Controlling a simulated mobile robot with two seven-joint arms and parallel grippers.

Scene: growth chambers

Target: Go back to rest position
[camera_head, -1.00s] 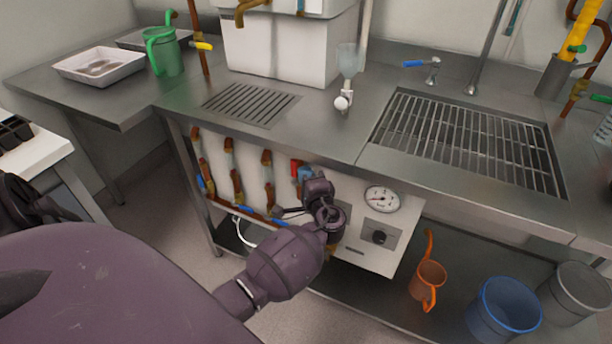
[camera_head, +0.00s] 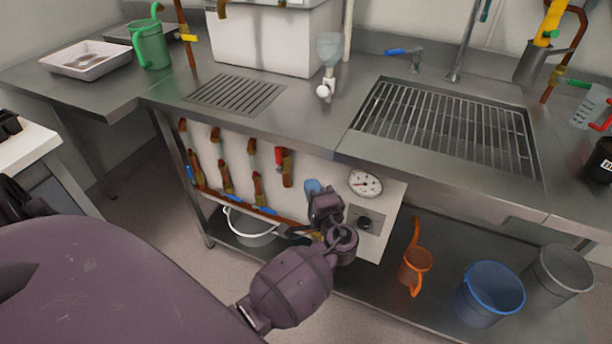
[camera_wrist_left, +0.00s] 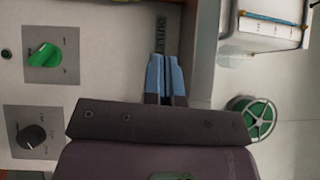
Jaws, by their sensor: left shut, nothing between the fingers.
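My left gripper (camera_head: 313,187) is in front of the panel (camera_head: 385,196) below the steel counter, its blue fingertips towards the panel. It is at the right of a red-handled valve (camera_head: 279,156) and below left of a round gauge (camera_head: 365,184). In the left wrist view the blue fingers (camera_wrist_left: 166,75) are together with nothing between them. They point towards lettering on a pale surface, beside a green knob (camera_wrist_left: 44,55) and a black knob (camera_wrist_left: 31,137). My right gripper is not in view.
The counter holds a sink grate (camera_head: 445,125), a green jug (camera_head: 152,45) and a white tray (camera_head: 91,57). An orange can (camera_head: 415,266), a blue bucket (camera_head: 492,290) and a grey bucket (camera_head: 557,275) stand on the lower shelf. Floor shows in front at left.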

